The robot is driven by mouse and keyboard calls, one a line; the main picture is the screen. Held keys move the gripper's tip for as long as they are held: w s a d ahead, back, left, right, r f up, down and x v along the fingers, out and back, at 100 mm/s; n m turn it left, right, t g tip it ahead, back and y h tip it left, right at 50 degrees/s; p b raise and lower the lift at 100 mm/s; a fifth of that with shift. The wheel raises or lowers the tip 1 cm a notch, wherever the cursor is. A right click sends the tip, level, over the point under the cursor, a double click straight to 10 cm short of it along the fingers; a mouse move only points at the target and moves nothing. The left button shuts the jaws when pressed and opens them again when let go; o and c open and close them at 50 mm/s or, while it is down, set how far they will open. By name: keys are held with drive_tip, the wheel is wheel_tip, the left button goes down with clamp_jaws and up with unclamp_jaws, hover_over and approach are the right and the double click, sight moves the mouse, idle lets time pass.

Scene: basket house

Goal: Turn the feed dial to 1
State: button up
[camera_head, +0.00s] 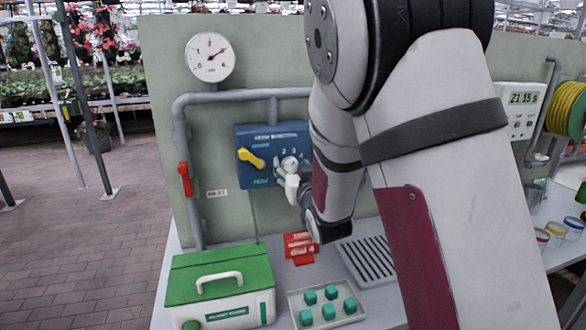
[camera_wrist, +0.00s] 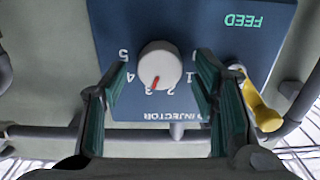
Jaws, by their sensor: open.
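The white round feed dial (camera_wrist: 160,62) is on the front of the blue injector box (camera_wrist: 220,40), which appears upside down in the wrist view. Its red pointer is aimed near the 3, slightly toward the 2. The 1 is printed on the right side there. My gripper (camera_wrist: 163,72) is open, with one green-padded finger on each side of the dial; gaps show between pads and dial. In the head view the dial (camera_head: 290,163) is just above my gripper (camera_head: 290,186), which partly covers the box's lower right.
A yellow lever (camera_wrist: 262,110) sits beside the dial on the box, near the right finger in the wrist view. Grey pipe (camera_head: 185,140) frames the panel, with a red valve handle (camera_head: 184,179). A green case (camera_head: 220,282) and tray (camera_head: 350,318) stand below.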

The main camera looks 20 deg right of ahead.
drive_tip(key=c, duration=1.1)
drive_tip(key=shift+c, duration=0.2)
drive_tip(key=shift+n, duration=0.3)
drive_tip(key=n, duration=0.3)
drive_tip(key=shift+a+n+b, duration=0.1)
drive_tip(key=shift+n+b, duration=0.2)
drive_tip(key=shift+n, duration=0.1)
drive_tip(key=n, duration=0.3)
drive_tip(key=shift+a+n, duration=0.1)
drive_tip(key=shift+n, duration=0.2)
drive_tip(key=n, duration=0.4)
drive_tip(key=shift+a+f+n+p, duration=0.1)
drive_tip(key=shift+n+p, duration=0.2)
drive_tip(key=shift+n, duration=1.6)
